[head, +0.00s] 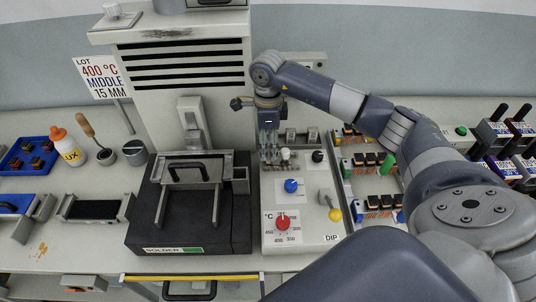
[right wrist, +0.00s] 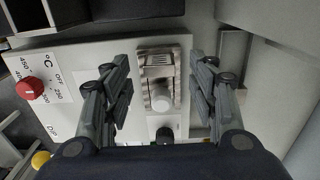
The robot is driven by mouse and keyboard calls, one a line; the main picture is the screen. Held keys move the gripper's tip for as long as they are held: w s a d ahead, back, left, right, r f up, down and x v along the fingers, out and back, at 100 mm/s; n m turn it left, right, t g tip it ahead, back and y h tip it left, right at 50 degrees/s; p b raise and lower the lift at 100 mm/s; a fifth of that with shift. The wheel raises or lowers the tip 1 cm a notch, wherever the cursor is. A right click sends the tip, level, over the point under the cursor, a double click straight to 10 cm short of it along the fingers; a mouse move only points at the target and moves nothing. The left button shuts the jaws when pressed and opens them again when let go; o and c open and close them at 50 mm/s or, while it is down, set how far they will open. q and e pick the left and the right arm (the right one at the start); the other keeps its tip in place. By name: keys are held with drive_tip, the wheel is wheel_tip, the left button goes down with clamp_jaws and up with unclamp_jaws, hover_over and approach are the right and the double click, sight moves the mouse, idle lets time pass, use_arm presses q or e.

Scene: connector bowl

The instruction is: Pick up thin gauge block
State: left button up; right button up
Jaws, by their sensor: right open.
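My right gripper (head: 270,159) points down over the back left of the white control panel (head: 307,236). In the right wrist view its fingers (right wrist: 156,78) are open and apart, with nothing held. In the head view, two small grey blocks (head: 291,136) (head: 313,135) stand along the panel's back edge. My left gripper is not in view.
The black solder pot (head: 143,226) stands left, a tall vented housing (head: 185,62) behind, and connector racks (head: 372,181) right.

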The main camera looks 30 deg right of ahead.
sight(268, 150)
drive_tip(key=shift+f+p, duration=0.3)
drive_tip(key=shift+f, duration=1.55)
clamp_jaws()
drive_tip(key=shift+r, duration=0.1)
